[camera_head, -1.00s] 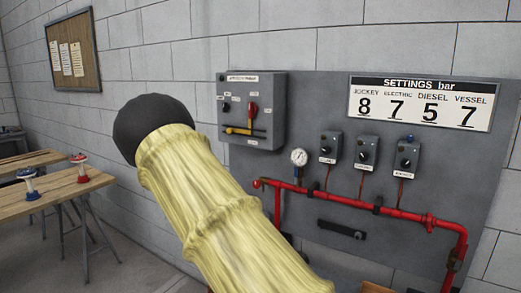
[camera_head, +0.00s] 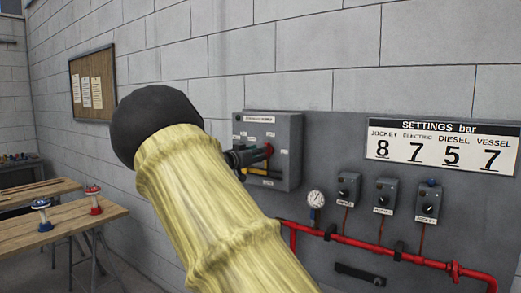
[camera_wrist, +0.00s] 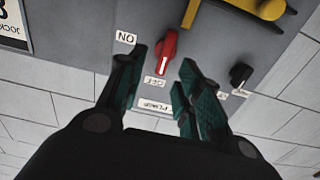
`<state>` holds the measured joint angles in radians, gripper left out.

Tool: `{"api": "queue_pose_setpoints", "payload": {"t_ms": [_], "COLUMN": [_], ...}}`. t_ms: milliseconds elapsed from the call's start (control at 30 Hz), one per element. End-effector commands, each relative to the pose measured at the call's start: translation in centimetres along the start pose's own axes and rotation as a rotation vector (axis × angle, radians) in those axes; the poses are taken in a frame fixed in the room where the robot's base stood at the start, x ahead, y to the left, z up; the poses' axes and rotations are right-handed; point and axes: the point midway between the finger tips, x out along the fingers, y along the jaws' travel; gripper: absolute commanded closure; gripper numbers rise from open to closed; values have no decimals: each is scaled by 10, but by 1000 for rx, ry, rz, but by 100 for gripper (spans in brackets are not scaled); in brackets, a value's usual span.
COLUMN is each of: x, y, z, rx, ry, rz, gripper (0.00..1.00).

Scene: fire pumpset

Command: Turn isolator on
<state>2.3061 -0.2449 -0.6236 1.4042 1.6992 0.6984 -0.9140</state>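The grey control box (camera_head: 289,128) hangs on the panel, with a red rotary switch (camera_head: 268,151) on its front. In the wrist view, which is upside down, the red switch (camera_wrist: 169,44) has its white-marked end at the "OFF" label (camera_wrist: 154,82); the "ON" label (camera_wrist: 126,38) is to the left. My gripper (camera_wrist: 163,58) is open, one finger to each side of the switch's marked end, with gaps visible. In the head view my gripper (camera_head: 246,157) is at the box's front, partly hidden by my arm.
A yellow handle (camera_wrist: 271,9) and a small black knob (camera_wrist: 240,74) are on the same box. A gauge (camera_head: 316,199), several small switch boxes and red pipe (camera_head: 400,254) are to the right. A wooden table (camera_head: 90,220) stands at left.

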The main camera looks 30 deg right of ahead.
Motion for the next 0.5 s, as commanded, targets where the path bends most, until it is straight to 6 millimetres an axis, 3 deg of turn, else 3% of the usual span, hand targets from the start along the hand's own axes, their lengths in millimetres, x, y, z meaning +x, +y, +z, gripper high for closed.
{"api": "queue_pose_setpoints", "payload": {"t_ms": [200, 500], "x": [32, 61], "y": [-3, -5], "z": [-2, 0], "rx": [-1, -1], "ry": [-1, -1], "rz": [-4, -6], "gripper": [65, 65]}}
